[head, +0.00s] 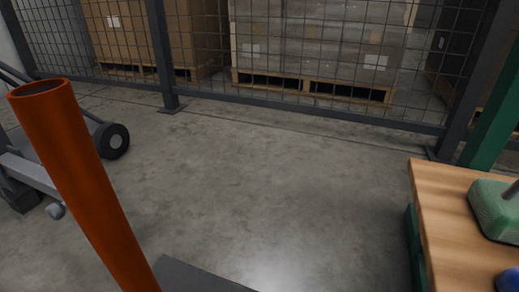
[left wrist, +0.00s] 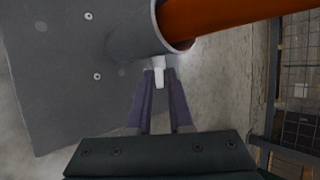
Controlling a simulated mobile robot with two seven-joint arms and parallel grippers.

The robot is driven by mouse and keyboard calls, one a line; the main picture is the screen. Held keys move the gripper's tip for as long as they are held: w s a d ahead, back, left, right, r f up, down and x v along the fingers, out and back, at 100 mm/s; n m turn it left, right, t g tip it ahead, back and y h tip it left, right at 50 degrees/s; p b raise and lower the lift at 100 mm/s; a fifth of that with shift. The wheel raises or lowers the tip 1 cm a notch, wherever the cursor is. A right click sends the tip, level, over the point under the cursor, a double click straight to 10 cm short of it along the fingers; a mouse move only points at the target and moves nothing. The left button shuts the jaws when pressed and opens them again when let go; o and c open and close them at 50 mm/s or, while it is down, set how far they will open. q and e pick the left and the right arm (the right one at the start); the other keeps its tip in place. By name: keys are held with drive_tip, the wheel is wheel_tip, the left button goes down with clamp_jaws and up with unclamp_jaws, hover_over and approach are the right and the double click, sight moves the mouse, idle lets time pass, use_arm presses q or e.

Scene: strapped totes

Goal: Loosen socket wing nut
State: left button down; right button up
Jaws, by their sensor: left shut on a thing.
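In the left wrist view, my left gripper (left wrist: 158,82) is shut on a small pale wing nut (left wrist: 158,68) at the side of a grey socket (left wrist: 132,30). The fingertips hide part of the nut. An orange post (left wrist: 225,14) comes out of the socket's mouth. In the head view the orange post (head: 75,170) stands at the left, hollow at its top end. My left gripper, the nut and the socket do not show there, and my right gripper is in neither view.
The socket sits on a dark grey plate (left wrist: 60,85) with several screw heads, seen also in the head view (head: 200,277). A wooden bench (head: 445,215) with a green block (head: 495,208) is at the right. A wheeled cart (head: 112,140) stands left. Floor between is clear.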

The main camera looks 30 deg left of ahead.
use_arm(q)
drive_tip(key=c, duration=1)
unclamp_jaws()
drive_tip(key=shift+o, duration=0.2)
drive_tip(key=p+v, duration=0.6)
drive_tip(key=v, duration=0.4)
drive_tip(key=shift+f, duration=0.1)
